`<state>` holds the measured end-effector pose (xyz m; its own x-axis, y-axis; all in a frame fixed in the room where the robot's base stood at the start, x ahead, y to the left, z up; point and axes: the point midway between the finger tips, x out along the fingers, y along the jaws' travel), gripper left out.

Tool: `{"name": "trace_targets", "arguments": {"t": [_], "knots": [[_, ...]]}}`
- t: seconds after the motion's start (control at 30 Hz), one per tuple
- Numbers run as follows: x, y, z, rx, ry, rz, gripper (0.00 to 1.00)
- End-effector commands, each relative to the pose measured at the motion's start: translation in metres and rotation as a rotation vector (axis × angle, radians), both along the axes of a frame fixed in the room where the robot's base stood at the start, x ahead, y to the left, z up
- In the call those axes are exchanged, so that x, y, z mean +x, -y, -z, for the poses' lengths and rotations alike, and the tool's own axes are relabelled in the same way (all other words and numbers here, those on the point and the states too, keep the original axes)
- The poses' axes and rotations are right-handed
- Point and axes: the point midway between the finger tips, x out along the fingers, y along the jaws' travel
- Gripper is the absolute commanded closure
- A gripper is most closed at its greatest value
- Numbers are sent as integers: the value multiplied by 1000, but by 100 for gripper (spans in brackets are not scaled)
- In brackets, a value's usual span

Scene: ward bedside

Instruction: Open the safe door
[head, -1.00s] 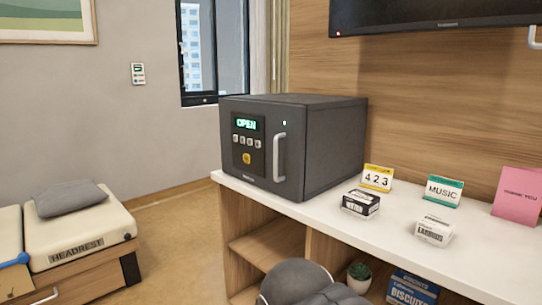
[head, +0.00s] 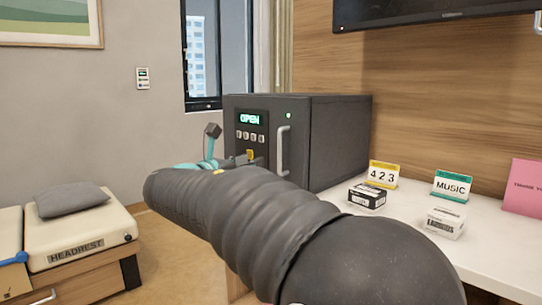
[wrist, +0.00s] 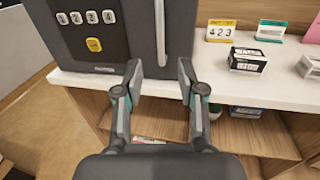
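The dark grey safe (head: 340,140) stands on the white counter with its door (head: 272,120) shut against the body. Its display (head: 249,119) reads OPEN in green, and a green light shows beside it. The pale vertical handle (head: 283,150) is on the right part of the door; it also shows in the wrist view (wrist: 160,32). My gripper (wrist: 157,72) is open and empty, its two fingers apart just below the handle's lower end in the wrist picture. In the head view my arm covers the lower part of the safe front.
On the counter (head: 405,228) to the right are a 423 card (head: 383,174), a black-and-white box (head: 367,197), a MUSIC card (head: 452,186), a white box (head: 444,222) and a pink card (head: 524,187). Open shelves (wrist: 160,115) lie below. A bed with a headrest (head: 75,231) is at left.

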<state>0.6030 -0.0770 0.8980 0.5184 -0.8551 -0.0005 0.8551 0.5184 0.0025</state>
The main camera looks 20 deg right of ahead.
Motion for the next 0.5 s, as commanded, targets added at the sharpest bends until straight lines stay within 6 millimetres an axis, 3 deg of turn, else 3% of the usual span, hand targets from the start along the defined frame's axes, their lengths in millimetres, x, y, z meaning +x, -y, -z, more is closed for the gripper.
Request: {"name": "trace_targets", "arguments": {"t": [0.17,0.5], "knots": [[10,18,0,-5,-2,4,61],[42,72,0,-2,-1,4,61]]}}
